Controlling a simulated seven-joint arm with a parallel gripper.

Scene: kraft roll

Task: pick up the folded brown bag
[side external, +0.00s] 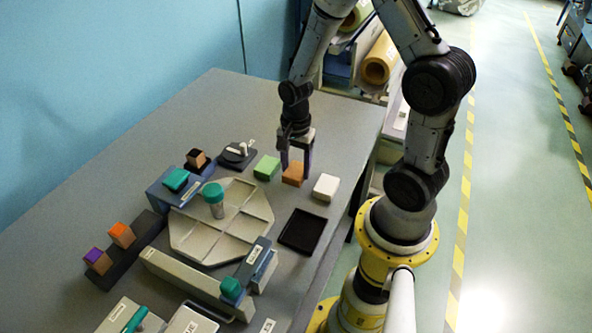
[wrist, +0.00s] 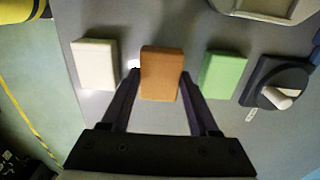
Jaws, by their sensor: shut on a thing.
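The folded brown bag (side external: 293,174) is a small tan-brown block standing on the grey table between a green block and a white block. In the wrist view the brown bag (wrist: 161,73) sits in the middle, between my two fingers. My gripper (side external: 296,168) points down over it from the far side of the table. In the wrist view my gripper (wrist: 160,85) has a finger on each side of the bag, shut on it. The bag appears to be at table height; I cannot tell whether it is lifted.
A green block (side external: 267,167) is close on the left, and a white block (side external: 325,187) close on the right. A black square tray (side external: 303,231) and a pale octagonal divided tray (side external: 190,240) with a teal-capped jar (side external: 213,199) lie nearer. The table's far left area is clear.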

